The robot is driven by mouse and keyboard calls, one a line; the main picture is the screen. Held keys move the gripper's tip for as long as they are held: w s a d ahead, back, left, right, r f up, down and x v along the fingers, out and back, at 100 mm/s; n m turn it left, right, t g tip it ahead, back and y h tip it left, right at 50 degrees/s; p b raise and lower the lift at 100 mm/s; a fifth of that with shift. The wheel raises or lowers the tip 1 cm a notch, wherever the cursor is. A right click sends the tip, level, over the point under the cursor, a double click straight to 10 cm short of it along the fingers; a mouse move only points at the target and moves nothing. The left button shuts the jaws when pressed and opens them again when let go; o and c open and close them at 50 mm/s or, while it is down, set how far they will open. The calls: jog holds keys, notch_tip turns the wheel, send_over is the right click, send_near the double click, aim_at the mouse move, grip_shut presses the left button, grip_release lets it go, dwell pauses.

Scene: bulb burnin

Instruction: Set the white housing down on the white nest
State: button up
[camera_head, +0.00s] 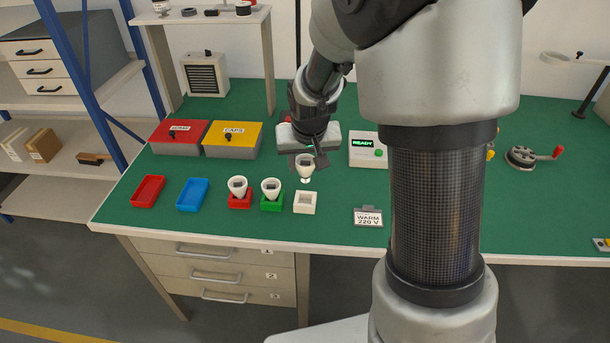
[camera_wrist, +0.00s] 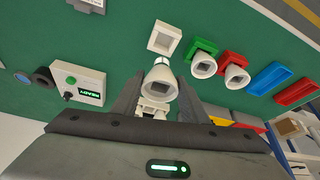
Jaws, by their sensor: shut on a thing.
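The white housing (camera_head: 305,164) is a cone-like cup with a dark square chip inside its open top. My gripper (camera_head: 304,150) is shut on it and holds it upright above the table. In the wrist view the housing (camera_wrist: 161,84) sits between the two fingers of my gripper (camera_wrist: 157,95). The white nest (camera_head: 305,203) is a small square block with a square recess. It looks empty, and in the wrist view the nest (camera_wrist: 164,38) lies just beyond the housing. The housing is apart from the nest, a little behind and above it in the head view.
Similar housings stand on a red nest (camera_head: 239,201) and a green nest (camera_head: 271,203) left of the white nest. Blue (camera_head: 193,194) and red (camera_head: 148,190) trays lie farther left. A tester showing READY (camera_head: 368,150) and a WARM 220 V sign (camera_head: 368,217) are to the right.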

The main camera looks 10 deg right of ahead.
aim_at(306, 181)
jog(key=shift+f+b, duration=2.05)
jog(key=shift+f, duration=0.95)
jog(key=shift+f, duration=0.15)
jog(key=shift+f+b, duration=0.5)
jog(key=shift+b, duration=0.1)
jog(key=shift+f+b, duration=0.65)
jog(key=shift+f, duration=0.15)
jog(key=o, duration=1.2)
jog(key=shift+r, duration=0.1)
jog(key=p+v, duration=0.3)
jog(key=v, duration=1.4)
jog(key=shift+p, duration=0.35)
